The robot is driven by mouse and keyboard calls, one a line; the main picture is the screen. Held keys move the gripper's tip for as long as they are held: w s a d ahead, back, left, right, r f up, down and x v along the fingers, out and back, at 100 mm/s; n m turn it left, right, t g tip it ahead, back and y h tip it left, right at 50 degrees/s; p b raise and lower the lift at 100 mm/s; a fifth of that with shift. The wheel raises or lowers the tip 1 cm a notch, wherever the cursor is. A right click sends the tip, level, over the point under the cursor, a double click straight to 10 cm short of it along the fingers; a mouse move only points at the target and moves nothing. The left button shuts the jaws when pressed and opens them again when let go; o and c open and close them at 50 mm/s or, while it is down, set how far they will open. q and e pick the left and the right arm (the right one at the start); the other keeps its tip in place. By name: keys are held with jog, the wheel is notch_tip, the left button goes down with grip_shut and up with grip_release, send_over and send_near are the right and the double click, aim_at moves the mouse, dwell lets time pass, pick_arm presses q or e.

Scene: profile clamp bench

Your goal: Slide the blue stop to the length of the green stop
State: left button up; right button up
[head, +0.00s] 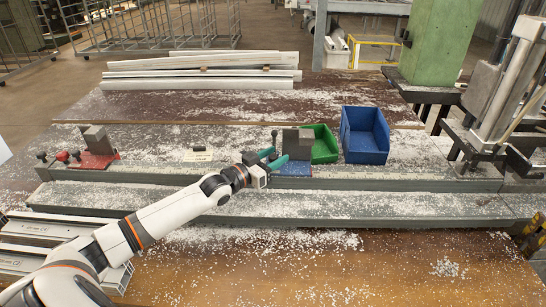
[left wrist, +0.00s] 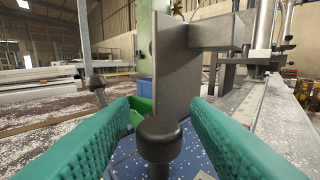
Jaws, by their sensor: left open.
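The blue stop (head: 294,169) sits on the grey rail in the head view, with a blue base and a grey upright block. In the left wrist view its speckled blue base (left wrist: 190,160) and grey plate (left wrist: 172,65) are close ahead. A black knob (left wrist: 158,138) stands on it. My left gripper (head: 273,158) is at the stop's left side. Its teal fingers (left wrist: 160,105) are open, one on each side of the knob, with gaps showing. I cannot make out a green stop. A stop with a red base (head: 95,161) sits at the rail's left end. My right gripper is not in view.
A green bin (head: 324,147) and a blue bin (head: 365,135) stand behind the blue stop. A green-columned machine (head: 440,45) is at the right end. White profiles (head: 200,83) lie at the back.

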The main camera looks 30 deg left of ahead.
pick_arm(q)
grip_shut()
jog(key=w+d, duration=0.2)
jog(key=d, duration=0.1)
jog(key=w+d, duration=0.2)
jog(key=d, duration=0.2)
jog(key=w+d, duration=0.2)
jog(key=d, duration=0.1)
jog(key=shift+w+d+r+p, duration=0.15)
jog(key=shift+d+p, duration=0.1)
jog(key=shift+p, duration=0.1)
jog(key=w+d, duration=0.2)
jog(key=d, duration=0.1)
jog(key=w+d+b, duration=0.1)
jog(key=w+d, duration=0.1)
jog(key=d, duration=0.2)
jog(key=w+d, duration=0.2)
jog(key=d, duration=0.2)
jog(key=shift+w+b, duration=0.35)
jog(key=shift+w, duration=0.05)
grip_release()
jog(key=shift+a, duration=0.1)
